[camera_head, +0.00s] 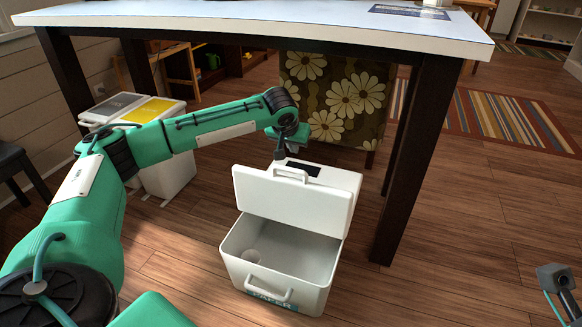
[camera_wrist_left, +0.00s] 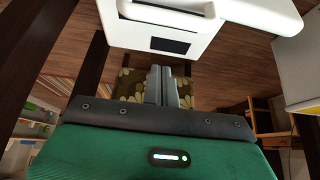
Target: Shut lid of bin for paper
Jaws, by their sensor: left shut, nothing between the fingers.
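The white paper bin (camera_head: 237,258) stands on the floor in front of the table, with a partly covered label reading like "PAPER" low on its front. Its lid (camera_head: 290,212) is raised, with a handle at its top edge, and the inside shows. My left gripper (camera_head: 280,155) is at the lid's upper back edge, shut and empty; I cannot tell whether it touches. In the left wrist view its fingers (camera_wrist_left: 161,85) are together, close to the white bin (camera_wrist_left: 222,12) with its dark panel. My right gripper (camera_head: 556,278) shows partly at the lower right; its jaws are unclear.
A white table (camera_head: 240,12) on dark legs (camera_head: 415,160) stands over and behind the bin. Another bin with a grey and yellow top (camera_head: 152,110) stands at the left. A flowered panel (camera_head: 333,95) is behind. The wooden floor (camera_head: 450,220) at the right is clear.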

